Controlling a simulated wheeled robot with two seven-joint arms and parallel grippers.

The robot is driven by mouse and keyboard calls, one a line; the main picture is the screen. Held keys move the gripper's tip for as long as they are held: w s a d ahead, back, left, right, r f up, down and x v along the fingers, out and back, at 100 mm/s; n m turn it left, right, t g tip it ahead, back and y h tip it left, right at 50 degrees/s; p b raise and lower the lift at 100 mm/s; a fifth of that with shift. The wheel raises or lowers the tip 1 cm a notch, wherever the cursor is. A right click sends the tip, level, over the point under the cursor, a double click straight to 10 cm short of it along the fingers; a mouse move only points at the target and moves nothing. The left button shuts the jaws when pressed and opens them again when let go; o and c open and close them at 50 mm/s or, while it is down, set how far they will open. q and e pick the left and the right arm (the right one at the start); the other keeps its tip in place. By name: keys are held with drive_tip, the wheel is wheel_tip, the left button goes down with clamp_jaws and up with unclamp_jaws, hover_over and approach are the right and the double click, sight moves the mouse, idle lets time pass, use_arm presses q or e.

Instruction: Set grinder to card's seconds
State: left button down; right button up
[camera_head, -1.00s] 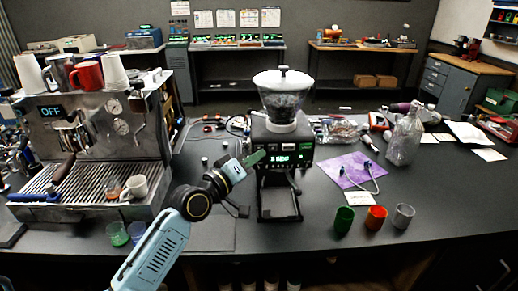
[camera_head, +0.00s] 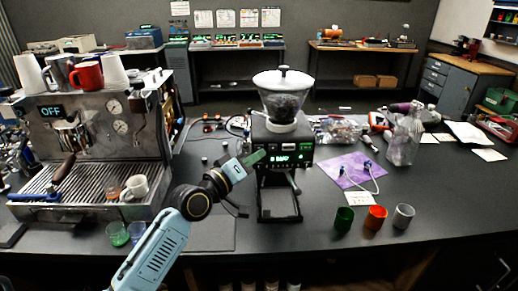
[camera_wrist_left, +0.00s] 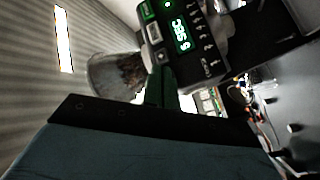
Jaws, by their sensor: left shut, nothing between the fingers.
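The black grinder (camera_head: 284,180) stands mid-counter with a clear hopper (camera_head: 284,98) of dark beans. Its front panel has a lit green display (camera_head: 291,159) with small buttons below. The display also shows turned sideways in the wrist view (camera_wrist_left: 181,35); its characters are hard to read for certain. My left gripper (camera_head: 256,158) is shut and empty, its green fingertips at the panel's left edge; I cannot tell whether they touch it. The fingers also show in the wrist view (camera_wrist_left: 161,88). A small white card (camera_head: 361,199) lies right of the grinder, its writing too small to read. My right gripper is out of view.
An espresso machine (camera_head: 95,140) reading OFF stands at left, with cups on top. Green (camera_head: 344,218), red (camera_head: 376,218) and grey (camera_head: 403,216) cups stand at front right.

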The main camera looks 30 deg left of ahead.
use_arm(q)
drive_tip(key=shift+w+a, duration=0.2)
drive_tip(key=shift+w, duration=0.15)
drive_tip(key=shift+w+a, duration=0.15)
drive_tip(key=shift+w, duration=0.15)
idle(0.6)
idle(0.3)
drive_tip(key=shift+s+d+p, duration=0.35)
drive_tip(key=shift+s+d, duration=0.05)
drive_tip(key=shift+s, duration=0.3)
drive_tip(key=s+p, duration=0.1)
drive_tip(key=s+d+p, duration=0.1)
drive_tip(key=s, duration=0.1)
drive_tip(key=s+d+p, duration=0.1)
drive_tip(key=shift+s+d, duration=0.2)
drive_tip(key=shift+d, duration=0.05)
idle(2.3)
